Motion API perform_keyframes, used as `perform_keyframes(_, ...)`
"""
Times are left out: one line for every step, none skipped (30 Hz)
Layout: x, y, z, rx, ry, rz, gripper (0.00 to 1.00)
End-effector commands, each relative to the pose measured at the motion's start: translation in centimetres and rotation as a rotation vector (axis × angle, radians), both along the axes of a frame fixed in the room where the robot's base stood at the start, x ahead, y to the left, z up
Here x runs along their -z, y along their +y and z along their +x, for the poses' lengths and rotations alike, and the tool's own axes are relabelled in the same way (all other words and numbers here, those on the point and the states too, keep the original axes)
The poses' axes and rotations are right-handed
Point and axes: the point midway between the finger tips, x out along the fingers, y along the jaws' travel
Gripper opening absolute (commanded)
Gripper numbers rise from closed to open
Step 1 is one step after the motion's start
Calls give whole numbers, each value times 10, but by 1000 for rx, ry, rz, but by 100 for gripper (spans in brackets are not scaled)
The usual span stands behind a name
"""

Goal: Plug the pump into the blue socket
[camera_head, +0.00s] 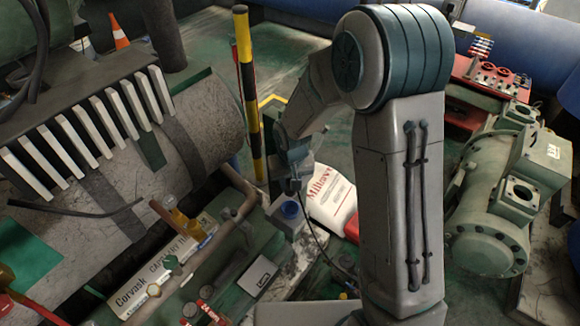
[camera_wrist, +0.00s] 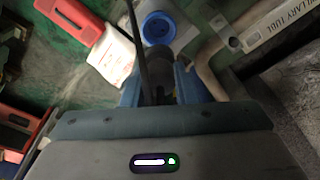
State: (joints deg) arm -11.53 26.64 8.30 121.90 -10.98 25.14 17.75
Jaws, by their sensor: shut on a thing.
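In the wrist view the blue socket (camera_wrist: 158,26) faces the camera, just beyond my fingertips. My gripper (camera_wrist: 160,82) is shut on a dark plug (camera_wrist: 158,66), held between its two blue fingers. A black cable (camera_wrist: 138,45) runs from the plug up past the socket's left side. The plug appears apart from the socket; the exact gap is hard to tell. In the head view my gripper (camera_head: 292,186) is just above the socket, its fingers small and partly hidden.
A white bag (camera_head: 327,188) and a red object (camera_head: 352,228) lie right of the socket. A capillary tube carton (camera_head: 165,268) and pipes lie to the left. A yellow-black post (camera_head: 247,95) stands behind. A green compressor (camera_head: 485,225) stands at right.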

Motion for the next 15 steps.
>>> perform_keyframes(0,0,0,-1,1,0,8)
perform_keyframes(1,1,0,-1,1,0,8)
perform_keyframes(3,1,0,-1,1,0,8)
perform_keyframes(5,1,0,0,1,0,8)
perform_keyframes(6,0,0,0,1,0,8)
perform_keyframes(9,0,0,0,1,0,8)
perform_keyframes(11,0,0,0,1,0,8)
perform_keyframes(14,0,0,0,1,0,8)
perform_keyframes(17,0,0,0,1,0,8)
perform_keyframes(20,0,0,1,1,0,8)
perform_keyframes(24,0,-1,1,1,0,8)
perform_keyframes(28,0,0,0,1,0,8)
perform_keyframes(31,0,0,0,1,0,8)
perform_keyframes(35,0,0,0,1,0,8)
perform_keyframes(40,0,0,0,1,0,8)
